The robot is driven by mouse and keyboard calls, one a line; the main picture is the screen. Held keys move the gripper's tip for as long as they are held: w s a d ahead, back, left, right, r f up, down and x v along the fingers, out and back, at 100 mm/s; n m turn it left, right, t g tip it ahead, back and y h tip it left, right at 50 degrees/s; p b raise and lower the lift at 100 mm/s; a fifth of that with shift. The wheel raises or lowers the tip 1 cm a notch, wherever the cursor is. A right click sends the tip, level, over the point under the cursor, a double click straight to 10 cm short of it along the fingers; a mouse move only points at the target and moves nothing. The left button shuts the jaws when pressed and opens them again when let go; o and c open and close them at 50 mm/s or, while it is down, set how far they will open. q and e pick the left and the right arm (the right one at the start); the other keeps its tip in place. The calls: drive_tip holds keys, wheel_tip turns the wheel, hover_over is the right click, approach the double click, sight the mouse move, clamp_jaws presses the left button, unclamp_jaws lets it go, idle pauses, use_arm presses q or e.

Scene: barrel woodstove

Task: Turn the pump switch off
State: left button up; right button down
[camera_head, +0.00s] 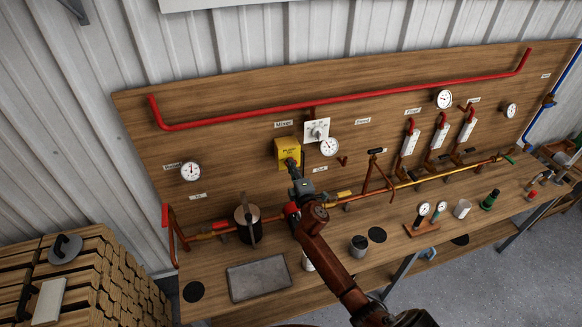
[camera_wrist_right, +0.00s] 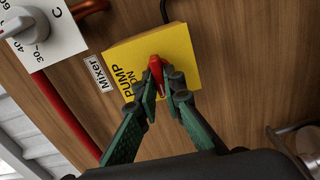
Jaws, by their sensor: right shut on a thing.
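The yellow pump switch box (camera_head: 286,148) is mounted on the upright wooden board, below the "Mixer" label. It also fills the middle of the right wrist view (camera_wrist_right: 180,45), where "PUMP" and "ON" are printed on its face. A red switch lever (camera_wrist_right: 156,70) sticks out of the box. My right gripper (camera_head: 291,167) reaches up to the box, and in the right wrist view its green fingers (camera_wrist_right: 160,92) are closed around the lever. The lever's lower part is hidden between the fingertips. My left gripper is not in view.
A white dial plate (camera_head: 316,130) and a round gauge (camera_head: 330,147) sit just right of the box. A red pipe (camera_head: 340,95) runs above. Below stand a pot (camera_head: 247,222) and copper piping on the workbench (camera_head: 212,262).

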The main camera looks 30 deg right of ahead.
drive_tip(key=shift+n, duration=0.4)
drive_tip(key=c, duration=2)
unclamp_jaws()
drive_tip(key=shift+c, duration=0.2)
drive_tip(key=v, duration=1.2)
drive_tip(key=shift+d+f, duration=0.1)
drive_tip(key=shift+f, duration=0.05)
